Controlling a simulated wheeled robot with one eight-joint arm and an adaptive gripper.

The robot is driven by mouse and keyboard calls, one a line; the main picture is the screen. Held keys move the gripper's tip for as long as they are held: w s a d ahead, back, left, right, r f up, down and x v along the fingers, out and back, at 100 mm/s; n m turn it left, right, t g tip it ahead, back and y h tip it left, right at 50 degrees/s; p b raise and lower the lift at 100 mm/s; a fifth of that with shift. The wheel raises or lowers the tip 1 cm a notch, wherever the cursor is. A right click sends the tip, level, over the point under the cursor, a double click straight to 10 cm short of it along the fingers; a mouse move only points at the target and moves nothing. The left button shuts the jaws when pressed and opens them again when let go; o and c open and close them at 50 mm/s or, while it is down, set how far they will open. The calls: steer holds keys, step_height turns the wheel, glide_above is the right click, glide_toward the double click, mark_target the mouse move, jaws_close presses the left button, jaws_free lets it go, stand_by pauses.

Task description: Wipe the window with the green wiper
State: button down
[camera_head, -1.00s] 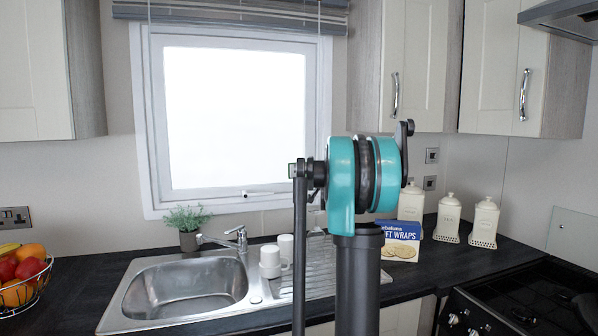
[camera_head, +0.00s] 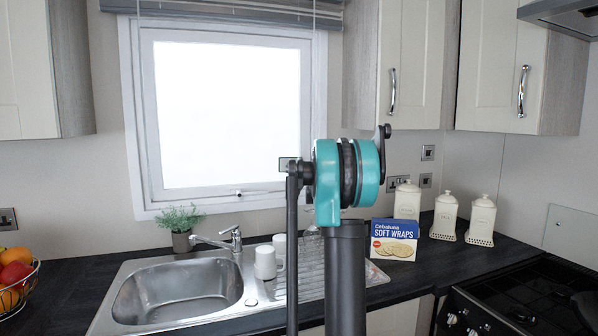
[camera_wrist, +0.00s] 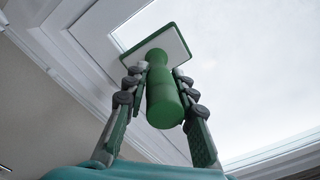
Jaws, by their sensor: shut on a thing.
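The green wiper (camera_wrist: 164,98) shows in the wrist view, with a round handle and a flat rectangular head with a pale face and green rim. My gripper (camera_wrist: 158,76) is shut on its handle, one finger on each side. The head is up against or close to the window (camera_wrist: 235,75), near a corner of its white frame; I cannot tell whether it touches the glass. In the head view the window (camera_head: 225,105) is a bright pane above the sink. A small edge of the wiper (camera_head: 287,163) shows at the pane's lower right; my arm hides the rest.
Below the window are a sink (camera_head: 180,292), a tap (camera_head: 233,238), a potted plant (camera_head: 180,220) and white mugs (camera_head: 265,262). A wraps box (camera_head: 394,241) and canisters (camera_head: 444,216) stand right. Wall cabinets flank the window, and a blind (camera_head: 220,15) hangs at its top.

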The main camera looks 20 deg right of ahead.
steer(key=a, duration=4.9)
steer(key=shift+s, duration=2.5)
